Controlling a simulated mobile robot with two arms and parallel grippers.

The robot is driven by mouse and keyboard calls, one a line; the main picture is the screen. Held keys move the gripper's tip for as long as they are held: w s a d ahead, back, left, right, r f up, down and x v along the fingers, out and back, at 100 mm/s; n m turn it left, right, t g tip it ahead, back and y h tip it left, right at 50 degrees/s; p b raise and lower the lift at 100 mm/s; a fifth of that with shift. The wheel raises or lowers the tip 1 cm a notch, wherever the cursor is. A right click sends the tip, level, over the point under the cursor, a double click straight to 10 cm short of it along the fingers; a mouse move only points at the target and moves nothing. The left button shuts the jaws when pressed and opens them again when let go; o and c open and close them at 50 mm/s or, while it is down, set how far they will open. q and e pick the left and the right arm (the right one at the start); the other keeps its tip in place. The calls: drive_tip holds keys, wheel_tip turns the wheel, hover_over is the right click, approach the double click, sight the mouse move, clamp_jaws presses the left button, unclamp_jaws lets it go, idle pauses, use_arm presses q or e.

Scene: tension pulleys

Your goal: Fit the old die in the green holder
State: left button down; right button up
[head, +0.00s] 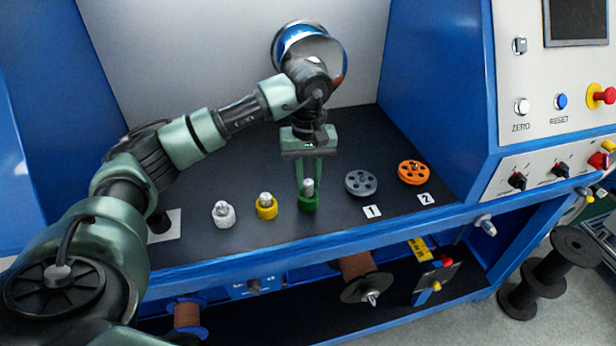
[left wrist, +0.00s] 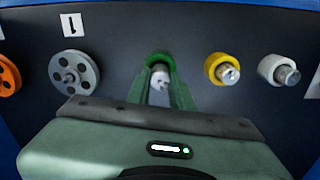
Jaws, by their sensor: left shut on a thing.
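The green holder (head: 309,203) stands on the dark bench top, right of the yellow holder. A grey metal die (head: 308,187) stands upright at the green holder's top; how deep it sits I cannot tell. My left gripper (head: 309,180) points down over it, with its two green fingers shut on the die. In the left wrist view the die (left wrist: 160,81) shows between the fingers of my left gripper (left wrist: 160,84), with the green holder (left wrist: 158,58) around or just behind it. The fingers hide parts of both. My right gripper is not in view.
A yellow holder (head: 266,209) and a white holder (head: 223,217), each with a metal piece, stand to the left. A grey pulley (head: 361,183) and an orange pulley (head: 414,172) lie to the right near labels 1 and 2. The blue front edge bounds the bench.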

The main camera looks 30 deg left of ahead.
use_arm(q)
drive_tip(key=shift+f+b, duration=0.75)
drive_tip(key=shift+f, duration=0.35)
drive_tip(key=shift+r, duration=0.1)
drive_tip(key=c, duration=1.2)
unclamp_jaws()
drive_tip(key=shift+o, duration=0.2)
wheel_tip(320, 180, up, 8)
drive_tip(key=shift+f+b, duration=0.2)
drive_tip(key=shift+b, duration=0.3)
